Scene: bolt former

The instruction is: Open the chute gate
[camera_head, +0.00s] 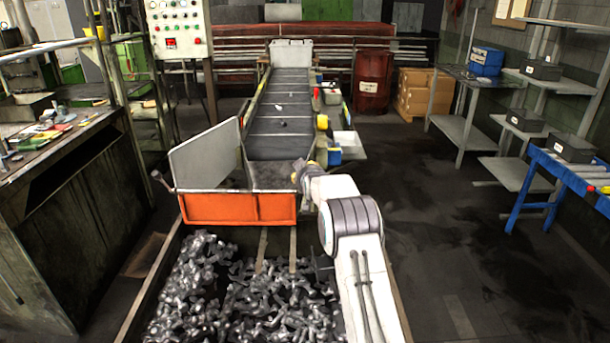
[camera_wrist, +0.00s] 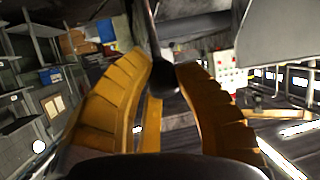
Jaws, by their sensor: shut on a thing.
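The chute (camera_head: 268,176) ends in an orange front panel (camera_head: 238,209) above the bed of bolts, with a tall grey side plate (camera_head: 205,155) on its left. A grey plate also shows at upper right in the wrist view (camera_wrist: 285,35). My gripper (camera_head: 304,168) is at the chute's right side, small and partly hidden by my arm. In the wrist view, its two yellow fingers (camera_wrist: 166,72) are on either side of a dark rod with a round knob (camera_wrist: 162,84), and are shut on it. Where the rod joins the chute is hidden. I cannot make out the gate's position.
A heap of metal bolts (camera_head: 245,295) lies below the chute. A conveyor (camera_head: 280,110) runs back from it. Another lever with a dark knob (camera_head: 158,176) sticks out at the chute's left. A workbench (camera_head: 75,150) stands left; open floor (camera_head: 450,240) lies right.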

